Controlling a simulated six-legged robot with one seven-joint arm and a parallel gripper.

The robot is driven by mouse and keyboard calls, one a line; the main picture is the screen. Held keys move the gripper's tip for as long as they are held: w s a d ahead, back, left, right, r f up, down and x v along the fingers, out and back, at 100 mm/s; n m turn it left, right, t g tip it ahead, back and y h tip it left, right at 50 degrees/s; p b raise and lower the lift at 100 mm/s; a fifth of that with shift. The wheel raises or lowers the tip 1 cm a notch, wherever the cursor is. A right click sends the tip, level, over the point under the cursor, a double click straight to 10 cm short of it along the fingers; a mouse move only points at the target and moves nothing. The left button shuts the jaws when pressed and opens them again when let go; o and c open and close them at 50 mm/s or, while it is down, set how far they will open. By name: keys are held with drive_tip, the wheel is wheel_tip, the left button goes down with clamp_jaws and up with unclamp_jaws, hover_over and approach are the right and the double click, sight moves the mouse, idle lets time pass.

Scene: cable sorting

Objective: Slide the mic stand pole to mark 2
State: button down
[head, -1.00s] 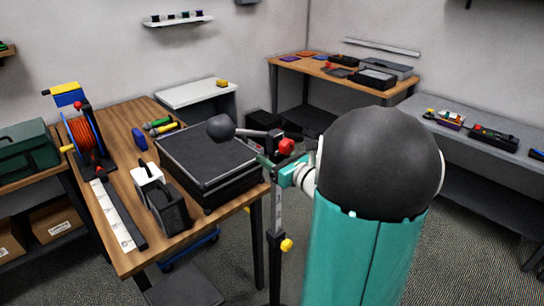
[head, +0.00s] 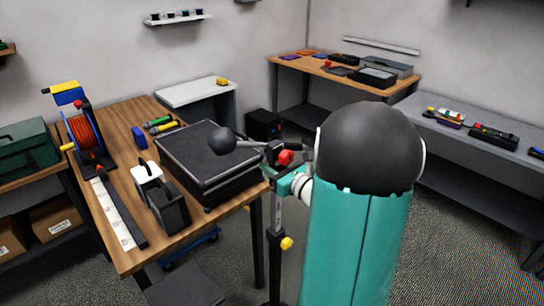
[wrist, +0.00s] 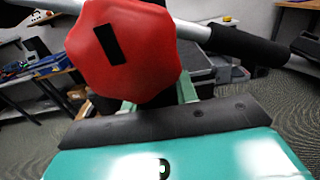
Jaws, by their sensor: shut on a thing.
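The mic stand stands upright at the table's front right corner. Its black mic head (head: 222,140) points left on a boom with a red knob (head: 285,157). Below is the pole (head: 277,215) with a pale scale strip, whose numbers I cannot read, and a yellow knob (head: 286,243). My gripper (head: 272,178) is shut on the pole just under the red knob. In the wrist view the red knob (wrist: 123,47) and the grey boom (wrist: 190,30) fill the top, and the teal fingers show either side of a black part below the knob. The grip itself is partly hidden.
The wooden table (head: 122,255) to the left holds a black case (head: 205,160), a cable reel (head: 83,130), a ruler strip (head: 117,215) and small boxes. A grey bench (head: 470,150) stands right. The mic hangs close over the case.

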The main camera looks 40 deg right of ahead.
wheel_tip(320, 180, down, 3)
drive_tip(key=shift+f, duration=0.1)
drive_tip(key=c, duration=1.1)
unclamp_jaws()
drive_tip(key=s, duration=1.3)
drive_tip(key=shift+s+d, duration=0.2)
drive_tip(key=shift+s, duration=0.2)
